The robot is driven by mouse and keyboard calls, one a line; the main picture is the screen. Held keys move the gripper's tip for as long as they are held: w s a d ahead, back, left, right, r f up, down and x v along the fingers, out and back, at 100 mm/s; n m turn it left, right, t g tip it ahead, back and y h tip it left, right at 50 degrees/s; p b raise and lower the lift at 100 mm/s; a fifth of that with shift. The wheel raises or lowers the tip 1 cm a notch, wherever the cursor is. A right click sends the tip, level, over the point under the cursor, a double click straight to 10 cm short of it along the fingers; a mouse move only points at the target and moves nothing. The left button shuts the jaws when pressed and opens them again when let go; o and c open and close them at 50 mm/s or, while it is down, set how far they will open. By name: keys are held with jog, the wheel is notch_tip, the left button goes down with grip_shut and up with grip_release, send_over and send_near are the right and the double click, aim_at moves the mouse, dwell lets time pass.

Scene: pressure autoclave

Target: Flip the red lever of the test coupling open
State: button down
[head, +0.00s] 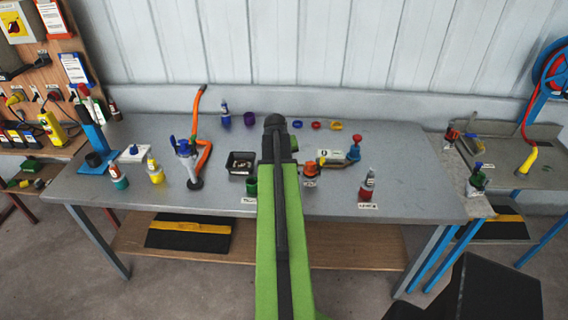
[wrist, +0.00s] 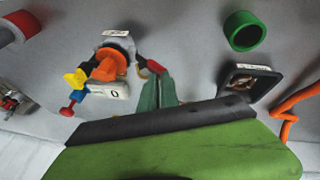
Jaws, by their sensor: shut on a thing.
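The test coupling (head: 310,169) stands on the grey table just right of my green arm in the head view. In the wrist view the coupling (wrist: 112,62) shows an orange body and a grey collar. Its red lever (wrist: 155,66) sticks out on the right of the collar, with a dark shank. My gripper (wrist: 158,80) has its grey-green fingers shut at the red lever's end. The fingers partly cover the lever, so its exact angle is hard to tell. In the head view my arm hides the gripper and the lever.
A green cup (wrist: 245,32) and a black tray (wrist: 250,80) stand close to the right in the wrist view.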

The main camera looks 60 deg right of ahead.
jog(key=shift+s+f, duration=0.1)
jog(key=w+a+p+v, duration=0.1)
jog(key=w+p+v, duration=0.1)
jog(key=p+v, duration=0.7)
jog(key=shift+r, duration=0.3)
jog(key=shift+a, duration=0.1)
